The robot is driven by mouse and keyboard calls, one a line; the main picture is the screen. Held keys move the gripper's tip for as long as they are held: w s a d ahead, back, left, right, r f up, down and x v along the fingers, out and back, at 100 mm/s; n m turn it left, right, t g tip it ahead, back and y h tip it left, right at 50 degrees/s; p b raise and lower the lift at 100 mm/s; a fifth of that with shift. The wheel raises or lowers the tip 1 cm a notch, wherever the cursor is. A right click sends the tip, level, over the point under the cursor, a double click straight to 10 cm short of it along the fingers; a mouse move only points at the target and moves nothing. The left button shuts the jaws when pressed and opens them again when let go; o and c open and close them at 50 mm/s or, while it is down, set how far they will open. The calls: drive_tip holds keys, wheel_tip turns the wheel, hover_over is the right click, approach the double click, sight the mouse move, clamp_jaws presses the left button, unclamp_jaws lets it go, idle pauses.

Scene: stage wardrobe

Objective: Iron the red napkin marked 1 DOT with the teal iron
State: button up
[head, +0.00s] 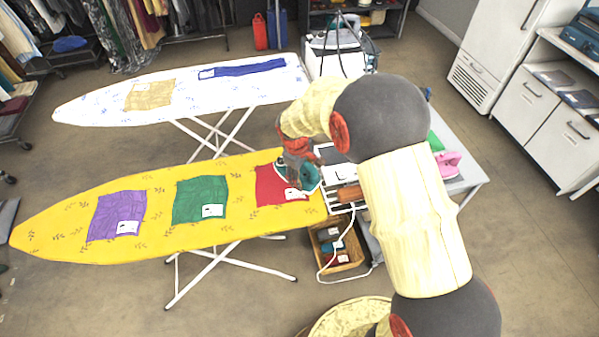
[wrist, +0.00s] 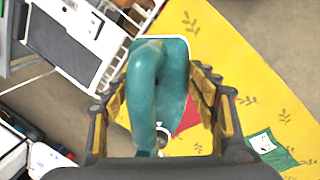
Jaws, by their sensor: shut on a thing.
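My gripper (head: 297,160) is shut on the teal iron (head: 308,176) at the right end of the yellow ironing board (head: 50,225). The iron fills the middle of the wrist view (wrist: 145,85), between the fingers. The red napkin (head: 270,188) lies flat on the board, partly under or behind the iron and gripper; a small white tag (head: 295,194) shows at its lower right. The tag's mark is too small to read. In the wrist view a red patch of the napkin (wrist: 188,117) shows beside the iron. I cannot tell whether the soleplate touches the cloth.
A green napkin (head: 198,196) and a purple napkin (head: 112,212) lie farther left on the yellow board. A white board (head: 100,108) behind holds tan and blue napkins. A basket (head: 345,263) and white cord are below.

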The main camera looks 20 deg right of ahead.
drive_tip(key=n, duration=0.1)
drive_tip(key=n+p, duration=0.1)
drive_tip(key=n, duration=0.1)
drive_tip(key=shift+a+r+n+y, duration=0.1)
drive_tip(key=shift+a+n+y, duration=0.1)
drive_tip(key=shift+n+y, duration=0.1)
drive_tip(key=shift+c, duration=0.2)
drive_tip(key=n+y+p, duration=0.1)
drive_tip(key=n+p, duration=0.1)
drive_tip(key=n, duration=0.3)
drive_tip(key=shift+w+d+n+t, duration=0.1)
drive_tip(key=shift+d+n+t, duration=0.05)
drive_tip(key=shift+n+t, duration=0.2)
drive_tip(key=shift+n, duration=0.35)
